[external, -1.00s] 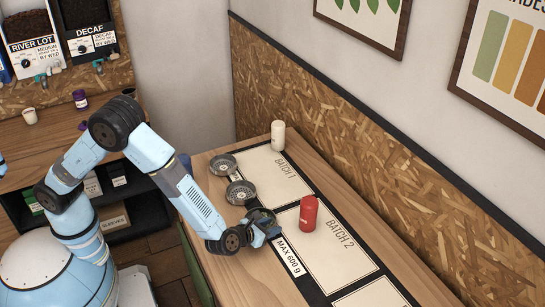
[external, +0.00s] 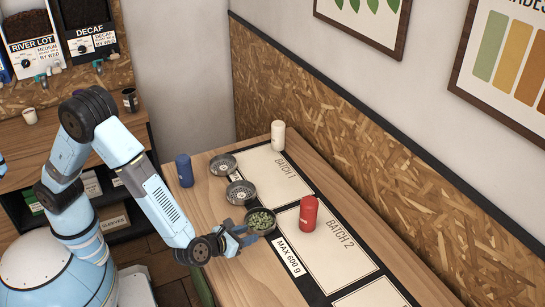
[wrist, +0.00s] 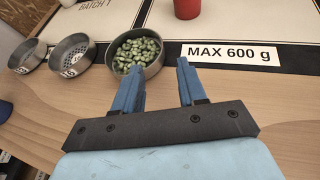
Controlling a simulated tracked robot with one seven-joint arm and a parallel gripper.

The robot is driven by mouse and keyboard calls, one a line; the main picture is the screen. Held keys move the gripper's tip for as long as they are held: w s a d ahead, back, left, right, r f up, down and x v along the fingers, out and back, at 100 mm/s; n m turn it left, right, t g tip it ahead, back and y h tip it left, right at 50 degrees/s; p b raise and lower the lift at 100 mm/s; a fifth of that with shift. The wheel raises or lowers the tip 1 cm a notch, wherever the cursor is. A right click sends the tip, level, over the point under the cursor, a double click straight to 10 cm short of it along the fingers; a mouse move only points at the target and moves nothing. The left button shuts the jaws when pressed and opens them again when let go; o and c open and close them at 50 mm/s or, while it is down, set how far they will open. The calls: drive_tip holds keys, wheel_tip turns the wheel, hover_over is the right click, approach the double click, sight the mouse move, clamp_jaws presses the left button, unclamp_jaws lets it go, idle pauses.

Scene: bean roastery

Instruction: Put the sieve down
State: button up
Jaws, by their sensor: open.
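A dark round sieve (external: 263,234) with green beans in it stands upright on the wooden table, at the left edge of the board beside the MAX 600 g label. It also shows in the wrist view (wrist: 154,69), just beyond my left finger. My gripper (external: 243,236) is open and empty, just in front of and to the left of this sieve. In the wrist view my gripper (wrist: 157,76) has its two blue fingers apart with nothing between them. Whether the left finger still touches the sieve's wall cannot be told.
Two empty metal sieves (external: 240,193) (external: 223,165) stand in line behind. A red canister (external: 308,213) is on the board's BATCH 2 panel. A white canister (external: 278,136) and a blue canister (external: 184,170) stand farther back. The front-left table strip is bare.

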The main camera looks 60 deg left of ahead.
drive_tip(key=shift+s+r, duration=0.15)
drive_tip(key=shift+s, duration=0.05)
drive_tip(key=s+a+r+n+g+y, duration=0.15)
drive_tip(key=a+r+n, duration=0.35)
drive_tip(key=a, duration=0.5)
drive_tip(key=s+a+r+n+g, duration=0.25)
drive_tip(key=a+r+n, duration=0.3)
drive_tip(key=a, duration=0.35)
drive_tip(key=s+a+r+n+g+y, duration=0.1)
drive_tip(key=a+r+n+g, duration=0.2)
drive_tip(key=a+r+n, duration=0.5)
drive_tip(key=s+a+r+n+h, duration=0.2)
drive_tip(key=s+a+n, duration=0.5)
drive_tip(key=s, duration=0.5)
drive_tip(key=s+a+r+n+h, duration=0.2)
drive_tip(key=s+a+n+h, duration=0.2)
drive_tip(key=s+a+n, duration=0.3)
drive_tip(key=s, duration=0.5)
drive_tip(key=shift+s+a+r+n, duration=0.2)
drive_tip(key=shift+a+r+n, duration=0.1)
drive_tip(key=shift+a+n, duration=0.1)
